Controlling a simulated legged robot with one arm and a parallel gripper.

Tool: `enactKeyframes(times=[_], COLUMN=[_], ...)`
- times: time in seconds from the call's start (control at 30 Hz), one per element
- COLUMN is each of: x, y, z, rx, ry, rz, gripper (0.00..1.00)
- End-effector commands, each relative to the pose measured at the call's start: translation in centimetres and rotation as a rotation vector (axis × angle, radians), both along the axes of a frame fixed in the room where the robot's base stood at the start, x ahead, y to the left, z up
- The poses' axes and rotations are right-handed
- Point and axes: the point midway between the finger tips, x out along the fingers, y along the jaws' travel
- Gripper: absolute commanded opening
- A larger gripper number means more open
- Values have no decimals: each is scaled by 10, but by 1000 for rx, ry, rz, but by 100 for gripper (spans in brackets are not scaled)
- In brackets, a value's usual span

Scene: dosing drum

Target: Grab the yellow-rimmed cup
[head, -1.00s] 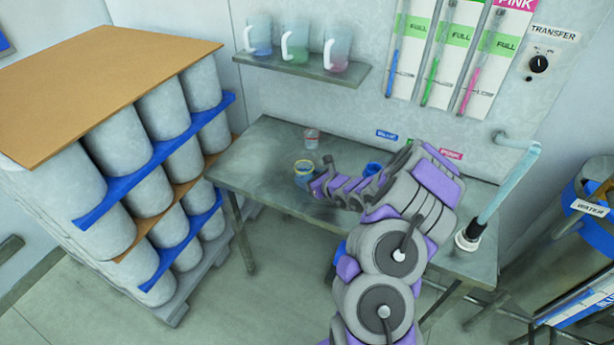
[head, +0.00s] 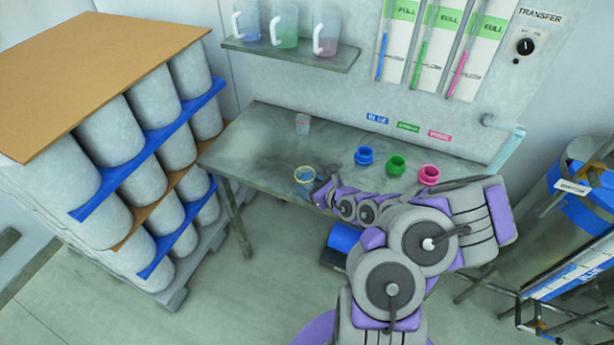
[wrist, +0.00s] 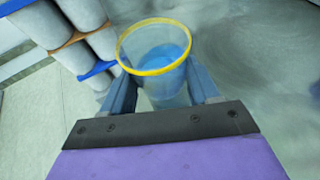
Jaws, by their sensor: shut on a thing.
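The yellow-rimmed cup (head: 305,175) is clear, with blue at its bottom, at the front edge of the metal table in the head view. In the wrist view the cup (wrist: 155,60) stands between the two blue-grey fingers of my gripper (wrist: 162,95), which flank it on both sides. My gripper (head: 318,185) meets the cup from its right in the head view and is shut on it. The fingertips are partly hidden behind the cup. I cannot tell whether the cup's base touches the table.
A red-rimmed cup (head: 302,123) stands farther back on the table (head: 250,140). Stacked grey drums (head: 110,130) stand left. A shelf (head: 290,54) with three jugs hangs above.

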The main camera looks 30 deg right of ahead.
Motion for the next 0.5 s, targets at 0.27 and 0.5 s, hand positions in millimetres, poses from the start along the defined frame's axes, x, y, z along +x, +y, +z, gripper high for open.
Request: enactKeyframes(times=[0.27, 0.5], x=[-20, -29], y=[5, 7], z=[3, 4], rx=[3, 0], ry=[2, -1], rz=[0, 0], gripper=[24, 24])
